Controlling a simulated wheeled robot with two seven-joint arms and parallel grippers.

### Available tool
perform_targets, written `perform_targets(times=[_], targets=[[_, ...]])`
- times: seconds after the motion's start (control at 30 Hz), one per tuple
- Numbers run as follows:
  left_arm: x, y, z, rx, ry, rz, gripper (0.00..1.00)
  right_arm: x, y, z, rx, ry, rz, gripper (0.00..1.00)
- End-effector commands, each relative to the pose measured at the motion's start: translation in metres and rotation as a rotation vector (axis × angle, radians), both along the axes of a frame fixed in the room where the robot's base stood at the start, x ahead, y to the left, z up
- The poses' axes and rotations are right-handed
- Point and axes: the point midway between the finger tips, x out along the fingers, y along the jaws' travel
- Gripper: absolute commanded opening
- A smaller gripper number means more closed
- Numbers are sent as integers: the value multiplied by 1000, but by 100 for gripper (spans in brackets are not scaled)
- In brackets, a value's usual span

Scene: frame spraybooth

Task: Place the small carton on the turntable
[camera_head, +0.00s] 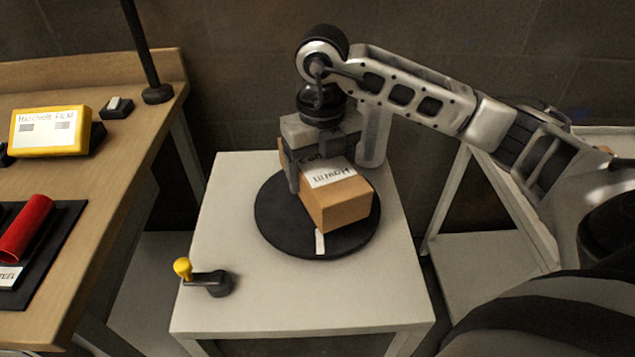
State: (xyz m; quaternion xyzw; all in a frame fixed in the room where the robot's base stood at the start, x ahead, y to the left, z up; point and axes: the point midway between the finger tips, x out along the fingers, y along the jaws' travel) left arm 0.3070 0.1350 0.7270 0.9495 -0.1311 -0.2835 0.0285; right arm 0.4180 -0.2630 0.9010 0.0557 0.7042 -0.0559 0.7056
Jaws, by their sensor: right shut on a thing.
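The small carton (345,208) is a brown box with a white printed label on top. It is over the black round turntable (275,222), which lies on a white table. I cannot tell whether the carton touches the turntable or is just above it. My right gripper (318,172) comes down from above and is shut on the carton's far part, with one finger showing on its left side. The other finger is mostly hidden. The turntable has a white mark at its near edge. My left gripper is not in view.
A crank with a yellow knob (183,268) stands at the white table's (310,300) near left. A wooden bench (110,185) at left holds a yellow box (50,130), a red cylinder (27,228) and a black post (145,60). The table's front right is clear.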

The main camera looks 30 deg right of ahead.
Motion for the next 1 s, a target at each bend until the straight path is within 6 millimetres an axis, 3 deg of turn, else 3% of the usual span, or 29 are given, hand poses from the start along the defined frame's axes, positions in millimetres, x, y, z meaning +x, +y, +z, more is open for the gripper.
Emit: perform_targets(times=[0.3, 0.6, 0.63, 0.7, 1.0], targets=[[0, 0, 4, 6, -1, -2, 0, 5, 4, -36, 0, 2, 1, 40], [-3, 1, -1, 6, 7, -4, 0, 5, 4, -39, 1, -1, 2, 40], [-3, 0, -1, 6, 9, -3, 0, 5, 4, -40, 0, 1, 2, 83], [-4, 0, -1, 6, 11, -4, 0, 5, 4, -39, 0, 1, 2, 99], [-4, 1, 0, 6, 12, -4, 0, 5, 4, -37, 0, 1, 1, 99]])
